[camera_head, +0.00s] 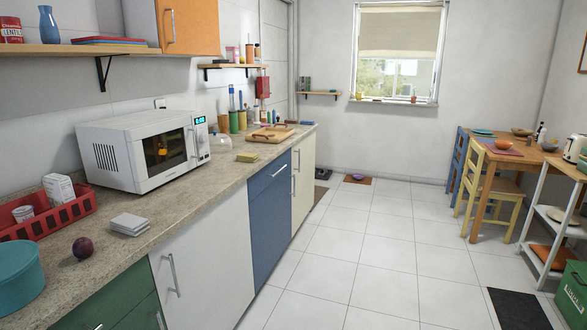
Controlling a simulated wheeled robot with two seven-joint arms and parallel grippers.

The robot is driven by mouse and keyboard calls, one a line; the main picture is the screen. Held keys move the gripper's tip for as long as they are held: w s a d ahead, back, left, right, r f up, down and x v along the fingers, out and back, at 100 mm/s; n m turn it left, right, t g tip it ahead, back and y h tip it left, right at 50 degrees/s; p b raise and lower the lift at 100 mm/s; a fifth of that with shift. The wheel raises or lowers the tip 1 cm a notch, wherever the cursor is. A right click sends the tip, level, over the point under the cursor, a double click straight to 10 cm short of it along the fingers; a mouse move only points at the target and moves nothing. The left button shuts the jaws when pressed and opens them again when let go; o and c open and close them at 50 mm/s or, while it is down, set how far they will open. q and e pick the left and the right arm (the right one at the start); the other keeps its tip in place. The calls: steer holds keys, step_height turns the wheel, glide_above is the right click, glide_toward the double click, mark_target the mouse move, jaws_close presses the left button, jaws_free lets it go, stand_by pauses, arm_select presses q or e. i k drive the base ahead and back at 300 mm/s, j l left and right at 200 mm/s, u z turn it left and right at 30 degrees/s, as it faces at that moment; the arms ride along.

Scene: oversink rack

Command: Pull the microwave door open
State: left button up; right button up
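A white microwave (112,150) stands on the speckled counter along the left wall. Its front faces right, toward the room. The microwave door (164,152) has a dark window and looks shut; something orange shows behind the glass. A vertical handle (193,143) runs along the door's right side. The control panel (201,132) with a lit display is to the right of the handle. Neither of my grippers is in view.
On the counter (200,190), a red basket (55,222), white stacked pieces (129,224), a dark round fruit (83,247) and a teal tub (18,275) stand nearer than the microwave. A yellow sponge (246,157) lies beyond it.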

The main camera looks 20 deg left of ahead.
mark_target(160, 152)
steer(key=i+u, duration=0.3)
steer(key=i, duration=0.15)
steer(key=i+l+u, duration=0.25)
steer(key=i, duration=0.15)
steer(key=i+l+u, duration=0.1)
steer(key=i+u, duration=0.2)
steer(key=i, duration=0.1)
